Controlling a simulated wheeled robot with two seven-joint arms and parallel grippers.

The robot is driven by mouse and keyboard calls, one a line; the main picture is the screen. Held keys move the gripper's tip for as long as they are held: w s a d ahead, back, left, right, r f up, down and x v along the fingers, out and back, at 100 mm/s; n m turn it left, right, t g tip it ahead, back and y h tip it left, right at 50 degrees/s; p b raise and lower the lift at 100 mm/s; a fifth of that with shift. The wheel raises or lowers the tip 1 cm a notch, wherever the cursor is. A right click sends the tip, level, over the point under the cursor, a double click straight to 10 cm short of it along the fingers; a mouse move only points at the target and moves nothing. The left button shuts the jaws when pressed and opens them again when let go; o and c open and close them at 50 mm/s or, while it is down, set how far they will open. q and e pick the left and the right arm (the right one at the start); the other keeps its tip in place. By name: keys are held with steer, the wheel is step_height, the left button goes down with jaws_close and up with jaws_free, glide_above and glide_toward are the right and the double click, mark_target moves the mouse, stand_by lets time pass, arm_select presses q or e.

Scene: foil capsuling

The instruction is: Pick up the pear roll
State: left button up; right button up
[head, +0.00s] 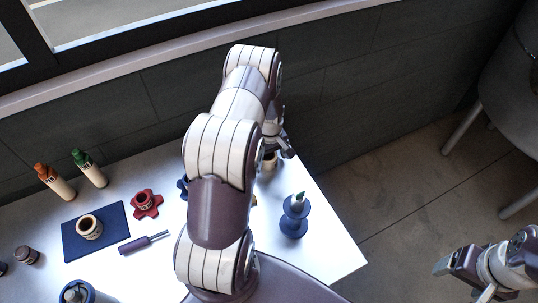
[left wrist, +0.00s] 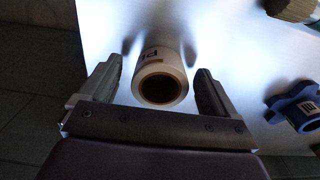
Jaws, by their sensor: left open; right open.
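A pale cream roll (left wrist: 162,80) with a dark hollow end and a partly readable label starting with "P" sits between the fingers of my left gripper (left wrist: 160,66) in the left wrist view. The fingers are open, one on each side, with gaps to the roll. In the head view, my left gripper (head: 283,142) is at the table's far right edge, and a cream roll (head: 269,163) shows beside it, partly hidden by my arm. My right gripper (head: 456,262) is open and empty, off the table over the floor at the right.
A blue mat (head: 68,246) holds another roll (head: 88,227). A red star-shaped holder (head: 146,204), a purple-handled tool (head: 135,244), two bottles (head: 55,181) and a blue spool-shaped stand (head: 294,221) are on the table. A blue star-shaped holder (left wrist: 293,107) lies right of the left gripper.

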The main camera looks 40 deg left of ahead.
arm_select(q)
steer(key=shift+s+a+f, duration=0.1)
steer(key=shift+s+f, duration=0.05)
steer(key=shift+f, duration=0.3)
steer(key=c, duration=0.8)
steer(key=shift+c, duration=1.4)
